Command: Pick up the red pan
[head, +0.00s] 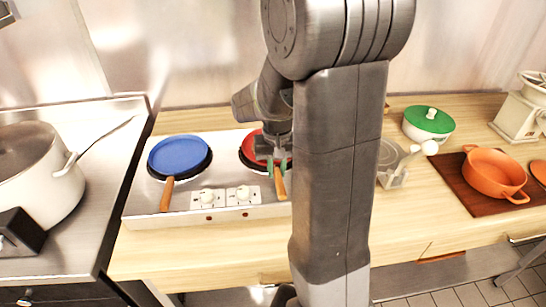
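The red pan (250,150) sits on the right burner of the white two-burner stove, its orange-brown handle pointing toward the front. My arm hides its right part. My gripper (277,165) is pointed down at the pan's near edge, where the handle begins, with green fingertips showing beside the handle. I cannot tell whether the fingers touch or grip it.
A blue pan (180,153) sits on the left burner of the stove (140,206). A large white pot (40,180) stands at far left. At right are a green-lidded pot (428,122) and an orange pot (492,178) on a dark board (455,185). My arm covers the middle.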

